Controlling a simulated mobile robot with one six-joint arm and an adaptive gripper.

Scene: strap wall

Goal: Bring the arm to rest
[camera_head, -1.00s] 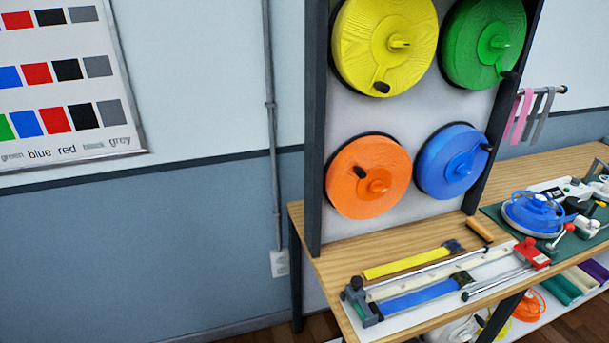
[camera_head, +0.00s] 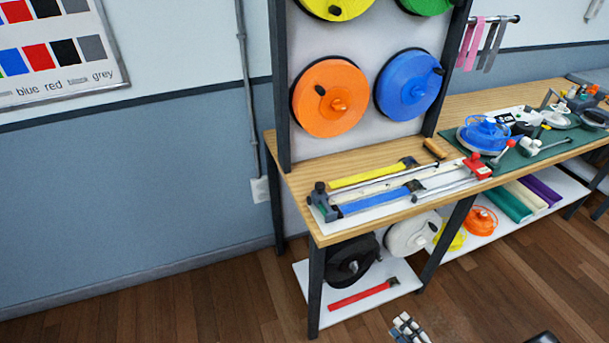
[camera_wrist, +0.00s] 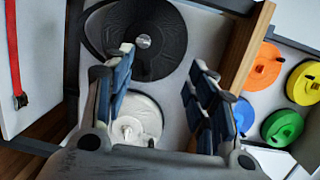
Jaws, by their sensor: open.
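My gripper (camera_head: 408,328) shows at the bottom edge of the head view, over the floor in front of the bench, with only its tip in the picture. In the wrist view my gripper (camera_wrist: 160,85) has its two fingers well apart, with nothing between them. Behind the fingers are a black reel (camera_wrist: 165,50) and a white reel (camera_wrist: 137,112). Most of my arm is out of view.
The wooden bench (camera_head: 283,160) carries a strap jig with a blue strap (camera_head: 375,200) and a yellow strap (camera_head: 365,176). A red strap (camera_head: 362,295) lies on the low shelf (camera_head: 395,300). Orange (camera_head: 325,110) and blue (camera_head: 405,92) reels hang above. The floor (camera_head: 200,310) at left is clear.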

